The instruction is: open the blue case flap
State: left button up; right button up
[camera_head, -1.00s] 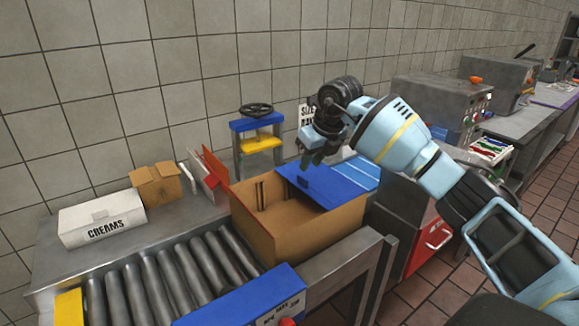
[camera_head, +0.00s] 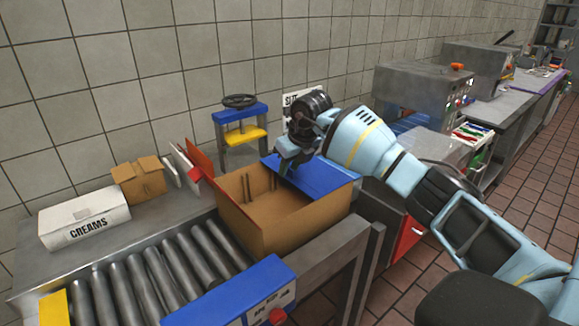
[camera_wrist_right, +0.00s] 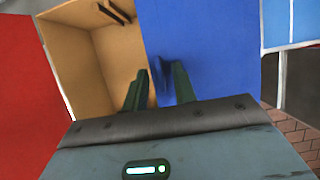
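The case is an open cardboard box (camera_head: 280,222) at the end of the roller conveyor. Its blue flap (camera_head: 325,180) lies over the right part of the opening, and the left part is uncovered. In the right wrist view the blue flap (camera_wrist_right: 215,50) fills the middle right. A dark blue tab (camera_wrist_right: 163,80) stands at its left edge. My right gripper (camera_head: 285,170) is at that edge. Its fingers (camera_wrist_right: 158,90) are apart, one on the box-opening side and one over the flap, with the tab between them. Contact is unclear. My left gripper is not in view.
A red flap (camera_head: 200,160) stands up at the box's left. A white CREAMS box (camera_head: 85,218) and a small cardboard box (camera_head: 140,178) sit behind the rollers (camera_head: 165,265). A blue and yellow stand (camera_head: 240,125) is behind the case. The tiled wall bounds the back.

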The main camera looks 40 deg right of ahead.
jog(key=shift+w+f, duration=0.1)
jog(key=shift+f, duration=0.05)
jog(key=shift+c, duration=0.2)
grip_shut()
